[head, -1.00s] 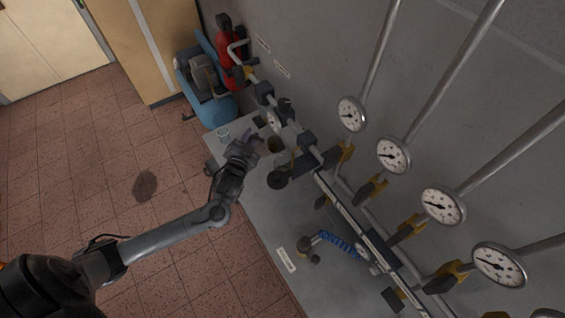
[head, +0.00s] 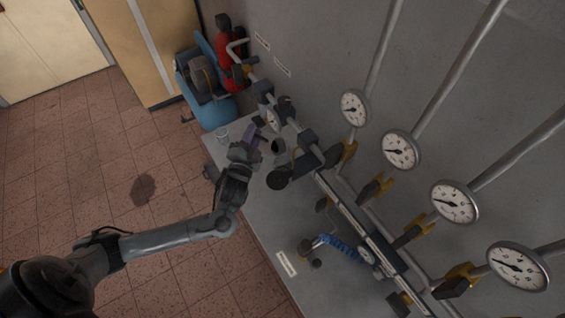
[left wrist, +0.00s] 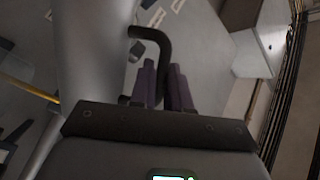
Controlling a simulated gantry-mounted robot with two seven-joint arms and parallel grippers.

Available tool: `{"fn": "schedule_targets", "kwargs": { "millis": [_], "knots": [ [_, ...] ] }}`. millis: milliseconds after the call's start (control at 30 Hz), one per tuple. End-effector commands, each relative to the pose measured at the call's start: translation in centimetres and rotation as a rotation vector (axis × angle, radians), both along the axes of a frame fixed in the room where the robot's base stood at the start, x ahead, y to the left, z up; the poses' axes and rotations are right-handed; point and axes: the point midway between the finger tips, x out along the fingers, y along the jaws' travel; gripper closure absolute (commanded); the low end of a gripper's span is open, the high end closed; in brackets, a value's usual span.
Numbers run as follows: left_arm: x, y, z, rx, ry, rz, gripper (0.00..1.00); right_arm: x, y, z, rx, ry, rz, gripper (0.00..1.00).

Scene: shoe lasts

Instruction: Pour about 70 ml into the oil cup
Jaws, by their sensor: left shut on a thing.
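My left gripper (head: 250,138), with purple fingers, is over the far end of the grey bench. In the left wrist view my left gripper (left wrist: 166,88) is shut on the dark curved handle (left wrist: 160,42) of a large grey vessel (left wrist: 92,50). In the head view a small grey vessel with a dark opening (head: 278,147) shows just right of the fingers; it appears to be the held one. A clear glass cup (head: 222,134) stands on the bench's far left corner, left of the gripper. I cannot tell whether it is the oil cup. Any liquid is hidden. My right gripper is out of view.
A pipe rail with valves (head: 310,140) and several dial gauges (head: 400,150) runs along the wall. A blue compressor (head: 212,110) and red cylinder (head: 227,70) stand beyond the bench. The bench middle (head: 265,215) looks mostly clear.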

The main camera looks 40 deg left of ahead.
Motion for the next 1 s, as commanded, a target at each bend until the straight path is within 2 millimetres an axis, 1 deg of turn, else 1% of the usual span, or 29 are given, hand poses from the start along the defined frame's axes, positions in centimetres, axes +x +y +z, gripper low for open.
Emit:
{"fn": "schedule_targets", "kwargs": {
  "millis": [200,1000],
  "knots": [
    [0.0,-0.1,0.3,0.03,-0.005,0.0,1.0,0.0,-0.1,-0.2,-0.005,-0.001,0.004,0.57],
    [-0.1,-0.7,0.1,0.107,-0.015,0.002,1.0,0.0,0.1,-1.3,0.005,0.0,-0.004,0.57]
  ]
}}
